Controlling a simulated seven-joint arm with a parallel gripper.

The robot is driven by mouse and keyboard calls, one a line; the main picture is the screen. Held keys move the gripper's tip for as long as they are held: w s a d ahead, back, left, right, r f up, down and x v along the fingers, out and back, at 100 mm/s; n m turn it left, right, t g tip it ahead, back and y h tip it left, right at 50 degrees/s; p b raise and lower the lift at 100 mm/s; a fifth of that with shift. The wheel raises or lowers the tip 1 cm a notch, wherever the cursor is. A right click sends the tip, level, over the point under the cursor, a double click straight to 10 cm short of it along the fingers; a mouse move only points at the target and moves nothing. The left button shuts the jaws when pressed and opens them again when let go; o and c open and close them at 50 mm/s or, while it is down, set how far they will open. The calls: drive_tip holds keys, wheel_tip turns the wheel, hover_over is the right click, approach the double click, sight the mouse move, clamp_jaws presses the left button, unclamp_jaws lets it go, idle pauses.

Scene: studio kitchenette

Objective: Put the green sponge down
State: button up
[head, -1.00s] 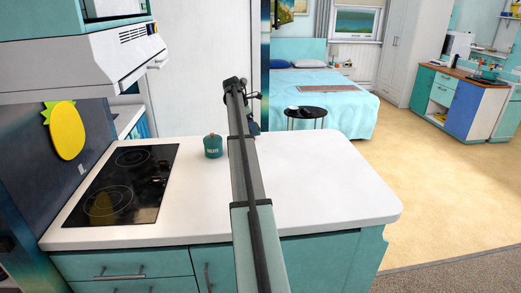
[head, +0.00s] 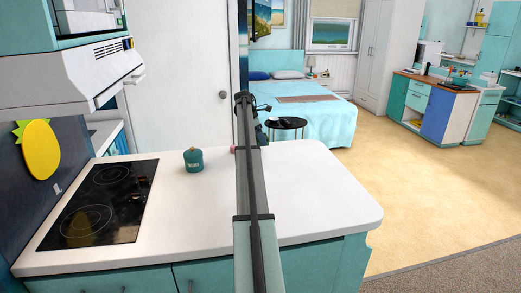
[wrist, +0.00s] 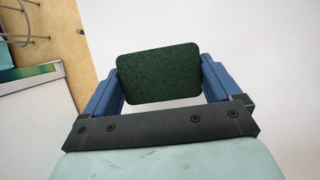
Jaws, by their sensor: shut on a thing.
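The dark green sponge (wrist: 159,73) is held between the two blue fingers of my gripper (wrist: 160,82) in the wrist view. A finger touches it on each side. A pale surface lies behind it, and I cannot tell whether the sponge touches that surface. In the head view my arm runs over the white counter (head: 320,190) and hides most of the gripper and the sponge.
A teal lidded canister (head: 193,160) stands on the counter left of my arm, near the black hob (head: 100,205). A small pinkish thing (head: 233,149) shows beside my arm. The counter right of my arm is clear. A round black table (head: 286,123) stands beyond.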

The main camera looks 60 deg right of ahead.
drive_tip(key=shift+f, duration=2.95)
drive_tip(key=shift+f, duration=0.1)
drive_tip(key=o, duration=0.7)
drive_tip(key=v, duration=1.2)
